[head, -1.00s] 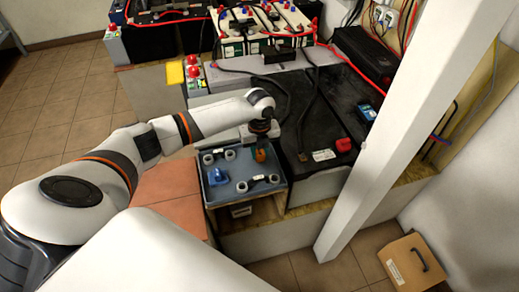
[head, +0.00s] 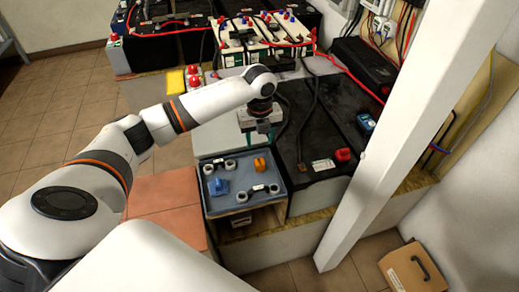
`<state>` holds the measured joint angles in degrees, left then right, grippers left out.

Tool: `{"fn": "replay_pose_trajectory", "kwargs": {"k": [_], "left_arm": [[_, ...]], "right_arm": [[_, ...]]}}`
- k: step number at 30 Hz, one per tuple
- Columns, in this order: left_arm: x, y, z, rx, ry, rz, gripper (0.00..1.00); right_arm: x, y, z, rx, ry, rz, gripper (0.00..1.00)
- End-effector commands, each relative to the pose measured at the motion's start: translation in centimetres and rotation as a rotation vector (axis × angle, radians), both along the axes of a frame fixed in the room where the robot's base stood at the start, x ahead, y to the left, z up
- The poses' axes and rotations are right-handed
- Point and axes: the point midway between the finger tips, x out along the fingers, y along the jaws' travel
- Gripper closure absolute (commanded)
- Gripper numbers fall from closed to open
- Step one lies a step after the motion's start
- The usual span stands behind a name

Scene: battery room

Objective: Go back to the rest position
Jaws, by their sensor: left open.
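My left gripper (head: 263,132) points down above the back edge of a grey-blue tray (head: 238,208). Its fingers are small in the picture and nothing shows between them. On the tray, apart from the gripper, are an orange piece (head: 261,164) at the back right and a blue piece (head: 218,187) at the left. Two dark bars with white round ends lie there too, one at the back (head: 219,166) and one at the front (head: 257,192). My right gripper is not in view.
Large black batteries (head: 318,125) with a red cap stand right of the tray. More batteries with red cables (head: 262,40) stand behind. A white post (head: 385,140) rises at the right. A cardboard box (head: 412,268) lies on the floor at the lower right. Tiled floor is clear at the left.

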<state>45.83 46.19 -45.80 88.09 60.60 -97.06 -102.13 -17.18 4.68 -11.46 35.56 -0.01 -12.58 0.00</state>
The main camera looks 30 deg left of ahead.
Motion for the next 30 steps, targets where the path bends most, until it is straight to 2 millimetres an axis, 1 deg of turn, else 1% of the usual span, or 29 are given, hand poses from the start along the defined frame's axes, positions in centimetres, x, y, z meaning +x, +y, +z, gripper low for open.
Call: {"fn": "replay_pose_trajectory", "kwargs": {"k": [1,3,6,23,26,29,30], "left_arm": [[0.1,0.0,0.8,0.0,-0.001,0.001,0.5],[0.1,0.1,1.5,0.001,-0.002,0.001,0.5],[0.0,0.0,2.1,0.001,-0.001,0.0,0.5],[0.0,0.0,2.2,0.001,0.001,0.001,0.5],[-0.5,-0.9,1.4,-0.003,0.001,0.014,0.5],[-1.9,-3.5,-0.9,-0.015,-0.005,0.07,0.5],[-2.7,-5.0,-2.1,-0.026,-0.013,0.11,0.5]], "right_arm": [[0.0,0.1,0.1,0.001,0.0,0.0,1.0],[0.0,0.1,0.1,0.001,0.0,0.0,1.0],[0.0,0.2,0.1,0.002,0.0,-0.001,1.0],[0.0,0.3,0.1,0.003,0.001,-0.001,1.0],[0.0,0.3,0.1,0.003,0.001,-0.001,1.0],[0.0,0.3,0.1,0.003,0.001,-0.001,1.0],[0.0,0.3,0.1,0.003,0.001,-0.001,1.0]]}}
